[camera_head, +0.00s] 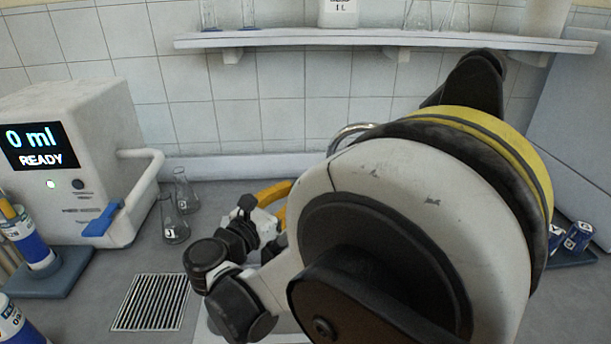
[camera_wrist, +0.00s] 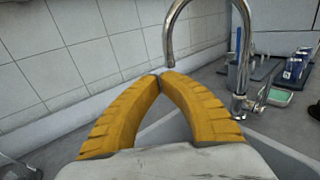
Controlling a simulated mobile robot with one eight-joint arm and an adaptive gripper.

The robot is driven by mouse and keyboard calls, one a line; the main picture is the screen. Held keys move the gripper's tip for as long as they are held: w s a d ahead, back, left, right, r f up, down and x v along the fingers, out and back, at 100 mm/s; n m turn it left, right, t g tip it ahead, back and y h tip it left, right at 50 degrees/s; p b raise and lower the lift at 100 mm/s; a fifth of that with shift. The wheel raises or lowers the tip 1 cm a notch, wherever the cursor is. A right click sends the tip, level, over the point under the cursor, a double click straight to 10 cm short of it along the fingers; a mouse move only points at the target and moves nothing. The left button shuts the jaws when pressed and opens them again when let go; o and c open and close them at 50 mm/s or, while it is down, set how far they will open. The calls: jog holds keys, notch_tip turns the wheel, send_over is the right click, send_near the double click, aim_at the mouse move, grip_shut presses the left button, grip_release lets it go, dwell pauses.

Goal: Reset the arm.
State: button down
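My gripper (camera_wrist: 161,76) shows two ridged yellow fingers in the wrist view. Their tips meet, with nothing held between them. In the head view, part of a yellow finger (camera_head: 272,193) shows above the counter, left of my large white arm joint. My arm is bent and reaches over the counter. It hides much of the middle and right of the head view.
A curved metal tap (camera_wrist: 172,35) stands close beyond the fingertips. Blue-labelled containers (camera_wrist: 297,66) are at the right. The dispenser (camera_head: 75,165) reads "0 ml READY". Glass flasks (camera_head: 174,222) stand beside it. A shelf (camera_head: 300,40) with glassware runs above. A drain grate (camera_head: 151,302) is at front left.

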jog(key=s+d+f+m+g+y, duration=0.1)
jog(key=s+d+m+g+y, duration=0.2)
jog(key=d+m, duration=0.4)
jog(key=s+d+f+m+g+y, duration=0.15)
jog(key=s+d+m+g, duration=0.3)
jog(key=d, duration=0.45)
jog(key=s+d+f+m+y, duration=0.1)
jog(key=s+f+m+y, duration=0.2)
jog(key=s+m, duration=1.2)
jog(key=m+y, duration=0.2)
jog(key=y, duration=0.1)
jog(key=shift+s+d, duration=0.35)
jog(key=shift+m, duration=0.25)
